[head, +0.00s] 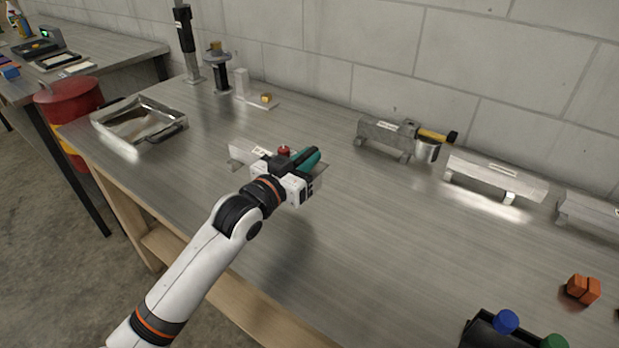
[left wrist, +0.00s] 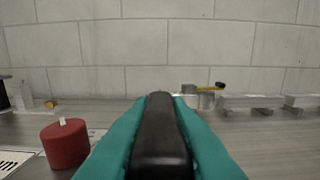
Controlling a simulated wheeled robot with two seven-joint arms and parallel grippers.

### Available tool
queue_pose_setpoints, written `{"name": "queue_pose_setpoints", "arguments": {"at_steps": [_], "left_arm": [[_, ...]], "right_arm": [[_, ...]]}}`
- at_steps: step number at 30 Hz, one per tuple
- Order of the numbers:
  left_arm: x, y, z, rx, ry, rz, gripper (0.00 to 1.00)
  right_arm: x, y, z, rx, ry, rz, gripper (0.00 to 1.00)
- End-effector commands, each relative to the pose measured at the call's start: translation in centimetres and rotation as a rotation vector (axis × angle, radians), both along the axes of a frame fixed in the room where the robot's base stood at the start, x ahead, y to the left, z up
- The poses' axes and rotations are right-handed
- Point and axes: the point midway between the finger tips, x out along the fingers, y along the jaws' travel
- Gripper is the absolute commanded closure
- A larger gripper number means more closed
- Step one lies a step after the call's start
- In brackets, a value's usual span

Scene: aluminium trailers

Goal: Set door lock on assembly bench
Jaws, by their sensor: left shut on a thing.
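My left gripper (head: 310,160) reaches over the middle of the bench, its teal fingers shut. In the left wrist view the fingers (left wrist: 160,150) close on a dark, rounded, elongated piece (left wrist: 160,125). This may be the door lock, but I cannot tell for sure. A red knob (head: 284,150) is just beside the gripper; it also shows in the left wrist view (left wrist: 65,145). A pale metal plate with a label (head: 243,152) is partly hidden by the gripper. The assembly bench (head: 330,240) has a grey metal top. My right gripper is out of view.
A shiny metal tray (head: 138,122) is at the left, near a red drum (head: 70,105). Metal holders (head: 495,178) line the wall, one near a cup (head: 427,150). Orange blocks (head: 582,290) and a dark box (head: 490,330) are front right. The bench middle is mostly free.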

Motion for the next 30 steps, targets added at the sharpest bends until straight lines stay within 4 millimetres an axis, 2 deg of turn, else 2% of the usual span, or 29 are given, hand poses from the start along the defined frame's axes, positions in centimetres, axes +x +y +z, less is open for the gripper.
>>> {"name": "queue_pose_setpoints", "arguments": {"at_steps": [10,23,24,27,30], "left_arm": [[0.0,0.0,-4.4,-0.001,-0.005,0.000,1.00],[0.0,0.0,-5.1,-0.001,-0.007,-0.001,1.00],[0.0,0.0,-5.3,-0.001,-0.001,-0.001,0.77],[0.0,0.0,-5.3,-0.001,-0.001,-0.001,0.62],[0.0,0.0,-5.2,-0.001,-0.001,0.000,0.62]], "right_arm": [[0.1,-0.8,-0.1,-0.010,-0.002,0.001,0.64],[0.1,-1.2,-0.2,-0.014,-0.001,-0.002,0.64],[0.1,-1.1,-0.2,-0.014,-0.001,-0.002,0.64],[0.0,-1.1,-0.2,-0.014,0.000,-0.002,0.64],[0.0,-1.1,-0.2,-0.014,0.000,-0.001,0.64]]}}
